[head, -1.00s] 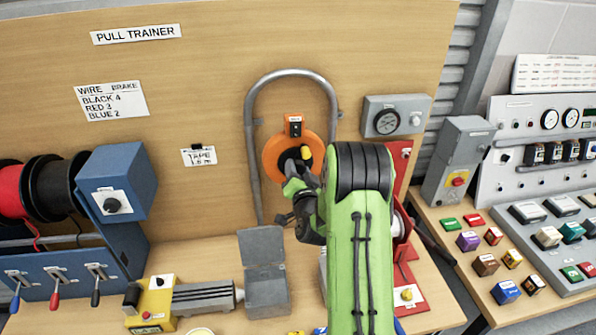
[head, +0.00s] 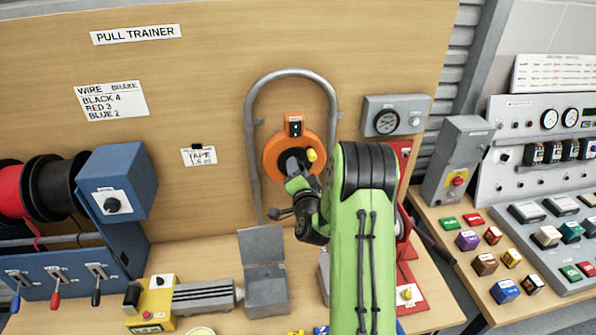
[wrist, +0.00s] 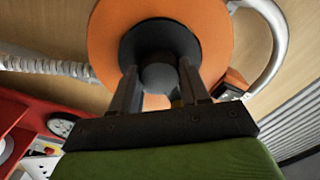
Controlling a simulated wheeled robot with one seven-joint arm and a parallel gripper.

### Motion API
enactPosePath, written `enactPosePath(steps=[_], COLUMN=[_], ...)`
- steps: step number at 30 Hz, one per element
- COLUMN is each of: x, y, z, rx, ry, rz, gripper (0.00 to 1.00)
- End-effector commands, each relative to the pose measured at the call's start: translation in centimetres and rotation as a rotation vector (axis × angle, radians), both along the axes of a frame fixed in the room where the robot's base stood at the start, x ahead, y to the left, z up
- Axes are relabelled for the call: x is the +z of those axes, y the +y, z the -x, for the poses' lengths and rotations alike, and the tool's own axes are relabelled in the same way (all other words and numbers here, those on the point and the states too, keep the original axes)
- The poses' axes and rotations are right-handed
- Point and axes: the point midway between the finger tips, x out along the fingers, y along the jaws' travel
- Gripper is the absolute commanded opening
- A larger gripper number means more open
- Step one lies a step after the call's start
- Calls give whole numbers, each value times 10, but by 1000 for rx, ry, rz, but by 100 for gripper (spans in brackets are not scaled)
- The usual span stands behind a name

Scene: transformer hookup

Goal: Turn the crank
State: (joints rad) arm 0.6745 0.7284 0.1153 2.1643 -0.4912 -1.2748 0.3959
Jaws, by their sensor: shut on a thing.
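The crank is on an orange disc (head: 271,155) fixed to the upright wooden board, below a small orange switch box (head: 294,127). A yellow knob (head: 311,155) shows at the disc's right side. My gripper (head: 293,163) is in front of the disc. In the wrist view, the orange disc (wrist: 106,42) has a dark round hub (wrist: 160,38). My gripper's two fingers (wrist: 159,80) are closed on either side of a dark grey rounded part of the crank (wrist: 159,76). A bit of yellow shows beside the right finger. My arm hides part of the disc's lower right in the head view.
A grey metal hoop (head: 249,140) arches around the disc. A grey gauge box (head: 395,116) is to the right. A grey open-lidded box (head: 267,290) and a yellow-ended puller (head: 152,303) stand on the bench below. Blue wire spool stand (head: 120,190) is at left.

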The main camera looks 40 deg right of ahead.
Motion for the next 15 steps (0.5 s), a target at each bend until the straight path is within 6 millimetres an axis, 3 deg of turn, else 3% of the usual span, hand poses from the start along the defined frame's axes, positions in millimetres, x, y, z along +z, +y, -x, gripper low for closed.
enactPosePath(steps=[3,4,6,9,15], x=[0,0,0,0,0], y=[0,0,0,0,0], z=[0,0,0,0,0], rx=[-1,-1,-1,-1,0], ry=[1,1,1,1,1], rz=[1,1,1,1,2], gripper=[0,48,59,71,71])
